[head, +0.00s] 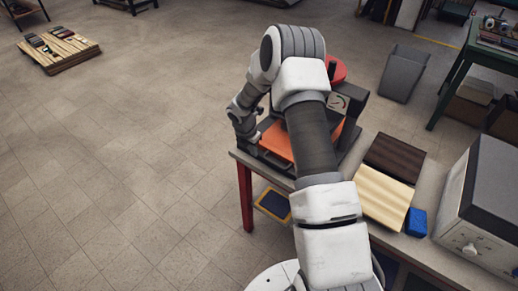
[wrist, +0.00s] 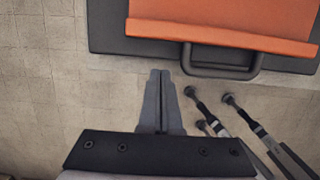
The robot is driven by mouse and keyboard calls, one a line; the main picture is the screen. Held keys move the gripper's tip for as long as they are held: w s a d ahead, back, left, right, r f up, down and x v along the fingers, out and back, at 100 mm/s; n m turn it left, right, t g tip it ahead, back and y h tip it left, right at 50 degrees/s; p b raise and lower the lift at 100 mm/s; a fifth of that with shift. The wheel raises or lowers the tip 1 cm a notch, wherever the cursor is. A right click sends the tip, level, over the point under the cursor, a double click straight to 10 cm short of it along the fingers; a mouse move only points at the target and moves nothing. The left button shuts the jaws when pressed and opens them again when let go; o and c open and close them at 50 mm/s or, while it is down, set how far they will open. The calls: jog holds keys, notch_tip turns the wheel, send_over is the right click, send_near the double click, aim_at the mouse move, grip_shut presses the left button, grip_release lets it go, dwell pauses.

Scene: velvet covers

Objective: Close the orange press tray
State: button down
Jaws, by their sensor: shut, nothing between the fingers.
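The orange press tray (head: 279,141) sits on the grey table, partly hidden behind my arm. In the wrist view its orange top (wrist: 225,18) lies over a dark base, with a dark loop handle (wrist: 215,72) on the near edge. My gripper (head: 254,137) is at the left side of the tray in the head view. In the wrist view my gripper (wrist: 160,72) is shut and empty, its tips just left of the handle and short of the dark edge. Contact with the tray cannot be made out.
A dark board (head: 394,157), a pale wooden board (head: 383,194) and a blue block (head: 416,222) lie on the table (head: 431,246) to the right. A large grey-white box (head: 485,200) stands beyond them.

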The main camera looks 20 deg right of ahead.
jog(key=s+a+r+m+t, duration=0.1)
jog(key=s+r+m, duration=0.35)
jog(key=r, duration=0.65)
jog(key=s+a+r+m, duration=0.1)
jog(key=s+r+m, duration=0.35)
jog(key=r, duration=0.55)
jog(key=s+a+r+m+t, duration=0.1)
jog(key=s+r+m, duration=0.2)
jog(key=s+r, duration=0.55)
jog(key=s+a+r+m+t+y, duration=0.1)
jog(key=s+a+r+m, duration=0.1)
jog(key=s+r+m, duration=0.2)
jog(key=s+a+r+m+t+y, duration=0.1)
jog(key=s+r+m, duration=0.3)
jog(key=s+m, duration=0.4)
jog(key=shift+s+a+r+m+p, duration=0.25)
jog(key=shift+s+a+m+p, duration=0.25)
jog(key=shift+s, duration=1.45)
